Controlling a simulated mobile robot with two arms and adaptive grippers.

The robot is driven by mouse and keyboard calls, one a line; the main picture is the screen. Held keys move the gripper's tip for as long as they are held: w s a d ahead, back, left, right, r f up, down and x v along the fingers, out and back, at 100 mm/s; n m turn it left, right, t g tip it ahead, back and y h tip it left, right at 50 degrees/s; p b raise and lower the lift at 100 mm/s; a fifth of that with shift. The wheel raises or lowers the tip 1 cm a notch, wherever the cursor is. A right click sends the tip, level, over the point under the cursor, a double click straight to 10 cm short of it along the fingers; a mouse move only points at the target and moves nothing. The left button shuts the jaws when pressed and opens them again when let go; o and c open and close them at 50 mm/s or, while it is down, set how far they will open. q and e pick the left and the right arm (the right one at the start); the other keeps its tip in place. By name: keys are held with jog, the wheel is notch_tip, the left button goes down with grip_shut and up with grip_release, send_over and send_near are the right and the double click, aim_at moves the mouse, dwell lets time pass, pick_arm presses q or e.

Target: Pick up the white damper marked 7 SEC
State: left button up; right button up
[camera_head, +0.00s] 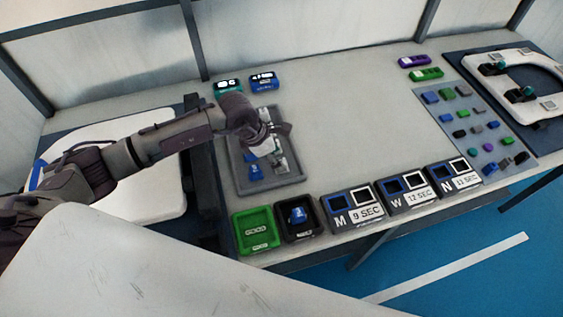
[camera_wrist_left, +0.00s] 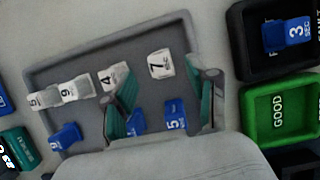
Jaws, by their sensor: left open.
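The white damper marked 7 (camera_wrist_left: 160,64) stands in the grey tray (camera_wrist_left: 100,58), near its upper right part in the left wrist view. My left gripper (camera_wrist_left: 160,104) is open above the tray. Its two green-padded fingers straddle the space just below the white 7 damper, which is not held. Other white dampers marked 4 (camera_wrist_left: 113,77) and 9 (camera_wrist_left: 75,89) stand to its left. Blue dampers (camera_wrist_left: 175,114) stand lower in the tray, one partly behind a finger. In the head view my left gripper (camera_head: 268,134) hangs over the tray (camera_head: 288,184), hiding some dampers. My right gripper is not seen.
A green GOOD bin (camera_head: 255,220) and a black bin (camera_head: 298,232) holding a blue damper marked 3 (camera_wrist_left: 288,33) stand beside the tray. Several marked boxes (camera_head: 352,214) line the front edge. The table's middle is clear.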

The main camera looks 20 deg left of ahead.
pick_arm(q)
jog(key=shift+x, duration=1.4)
jog(key=shift+d, duration=0.1)
grip_shut()
jog(key=shift+r, duration=0.2)
